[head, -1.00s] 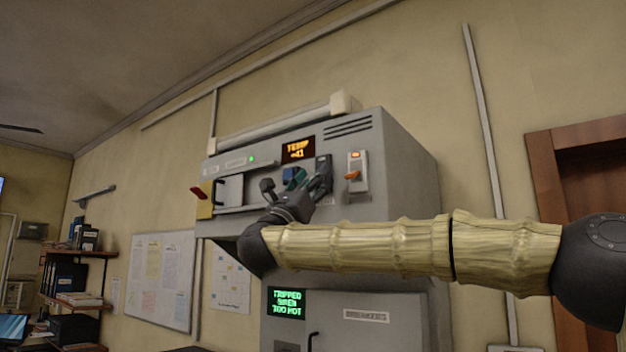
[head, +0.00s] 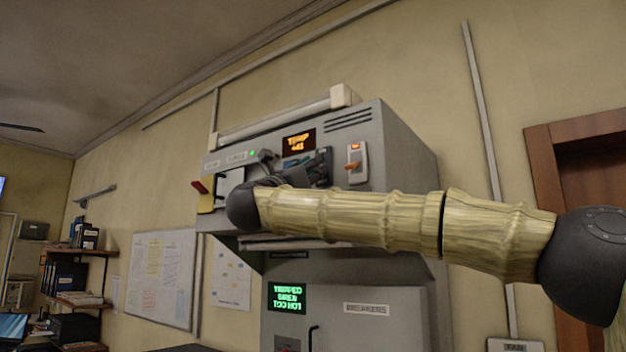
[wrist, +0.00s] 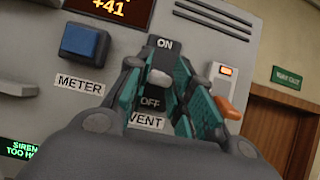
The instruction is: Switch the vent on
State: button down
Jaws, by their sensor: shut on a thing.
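The vent switch (wrist: 158,80) is a pale lever on a dark plate marked ON above and OFF below, with a VENT label under it. The lever stands between the two words; I cannot tell which way it is set. My gripper (wrist: 170,70) has its teal-padded fingers on either side of the lever and is shut on it. In the head view my gripper (head: 297,168) is at the front of the grey cabinet (head: 400,150), and my arm hides much of the panel.
A blue METER button (wrist: 85,41) is left of the vent switch. A switch with an orange lever (wrist: 231,106) and lit lamp is close on the right. An orange TEMP +41 display (head: 298,142) is above. A green display (head: 289,298) reads tripped, siren, too hot.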

jog(key=shift+d+r+g+y+p, duration=0.1)
jog(key=shift+r+g+y+p, duration=0.6)
jog(key=shift+g, duration=0.5)
jog(key=shift+a+r+g+y+p, duration=0.1)
jog(key=shift+r+g+y+p, duration=0.45)
jog(key=shift+g+y, duration=0.6)
jog(key=shift+d+r+g+y+p, duration=0.1)
jog(key=shift+r+g+y+p, duration=0.3)
jog(key=shift+r+g+y, duration=0.65)
jog(key=shift+f+g+h, duration=0.25)
jog(key=shift+g+h, duration=0.05)
jog(key=c, duration=1.2)
grip_release()
jog(key=shift+w, duration=0.1)
jog(key=shift+c, duration=0.2)
jog(key=v, duration=1.2)
jog(key=shift+f, duration=0.1)
